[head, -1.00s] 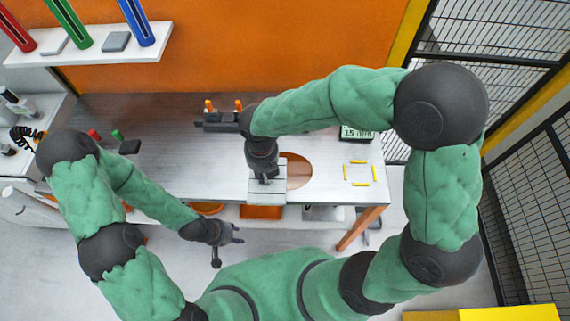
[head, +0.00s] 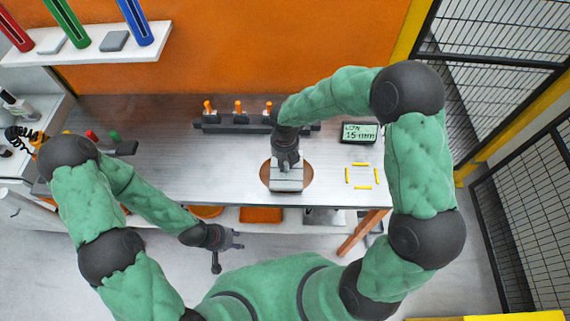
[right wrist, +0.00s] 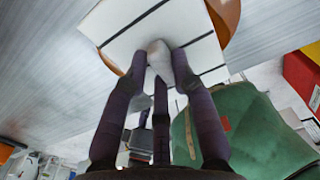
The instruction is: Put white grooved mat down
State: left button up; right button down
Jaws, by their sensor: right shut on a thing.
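The white grooved mat (head: 287,184) hangs from my right gripper (head: 287,162), over the brown round patch (head: 265,172) of the table. In the right wrist view, the mat (right wrist: 120,22) is a white plate with dark grooves. My right gripper (right wrist: 158,58) is shut on a pale raised part in its middle. I cannot tell whether the mat touches the table. Yellow marks (head: 361,187) outline a square on the table to the right of the mat. My left gripper (head: 230,244) is empty in front of the table's front edge, its fingers spread.
A dark rack with several orange-topped pegs (head: 238,106) stands behind the mat. A display reading 15 mm (head: 359,132) stands behind the yellow marks. Red and green pieces (head: 113,136) lie at the left. The table around the yellow marks is clear.

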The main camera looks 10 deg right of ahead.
aim_at(285, 163)
jog(key=shift+f, duration=0.8)
jog(key=shift+r, duration=0.1)
jog(key=c, duration=1)
grip_release()
notch_tip(285, 163, up, 12)
jog(key=shift+p, duration=1.15)
